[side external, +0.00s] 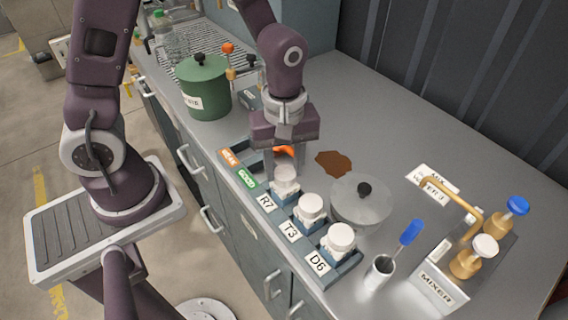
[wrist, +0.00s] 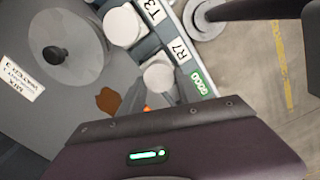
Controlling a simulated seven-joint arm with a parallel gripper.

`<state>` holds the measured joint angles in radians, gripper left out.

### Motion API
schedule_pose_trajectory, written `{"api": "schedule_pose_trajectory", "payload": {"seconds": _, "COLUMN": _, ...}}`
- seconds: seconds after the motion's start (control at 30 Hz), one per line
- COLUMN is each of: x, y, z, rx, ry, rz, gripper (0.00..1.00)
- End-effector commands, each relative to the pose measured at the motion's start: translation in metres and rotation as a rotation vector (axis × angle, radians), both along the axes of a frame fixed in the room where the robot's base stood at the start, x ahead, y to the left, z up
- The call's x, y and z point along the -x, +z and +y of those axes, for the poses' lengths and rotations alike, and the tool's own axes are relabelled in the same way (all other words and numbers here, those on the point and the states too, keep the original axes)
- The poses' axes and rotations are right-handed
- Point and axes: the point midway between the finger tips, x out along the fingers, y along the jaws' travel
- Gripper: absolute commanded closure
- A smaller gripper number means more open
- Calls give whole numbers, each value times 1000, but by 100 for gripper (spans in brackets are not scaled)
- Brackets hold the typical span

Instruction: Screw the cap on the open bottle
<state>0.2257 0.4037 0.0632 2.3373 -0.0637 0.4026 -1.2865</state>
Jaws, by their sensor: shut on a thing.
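Three white-capped bottles stand in a row in a grey-blue rack (side external: 350,266), labelled R7, T3 and D6. My gripper (side external: 284,165) points down over the R7 bottle and its fingers are shut on the white cap (side external: 286,174) at its top. In the wrist view the cap (wrist: 159,76) sits between my gripper's (wrist: 160,84) two grey fingers. The fingers hide part of the cap, and I cannot tell how far it is seated. The T3 bottle (side external: 310,207) and the D6 bottle (side external: 340,238) stand untouched, both with caps on.
An orange thing (side external: 284,150) lies just behind my fingers. A brown spill (side external: 334,163) and a round lidded dish (side external: 361,203) are right of the rack. A blue-handled tool (side external: 411,232) stands in a cup near the mixer (side external: 440,291).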

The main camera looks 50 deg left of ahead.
Motion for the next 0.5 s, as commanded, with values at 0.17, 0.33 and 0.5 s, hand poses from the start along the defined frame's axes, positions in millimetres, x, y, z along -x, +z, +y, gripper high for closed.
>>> {"api": "schedule_pose_trajectory", "payload": {"seconds": 0.17, "x": 0, "y": 0, "z": 0, "rx": 0, "ry": 0, "rz": 0, "gripper": 96}}
{"api": "schedule_pose_trajectory", "payload": {"seconds": 0.33, "x": 0, "y": -3, "z": 0, "rx": 0, "ry": 0, "rz": 1, "gripper": 96}}
{"api": "schedule_pose_trajectory", "payload": {"seconds": 0.5, "x": 0, "y": -4, "z": 0, "rx": 0, "ry": 0, "rz": 0, "gripper": 96}}
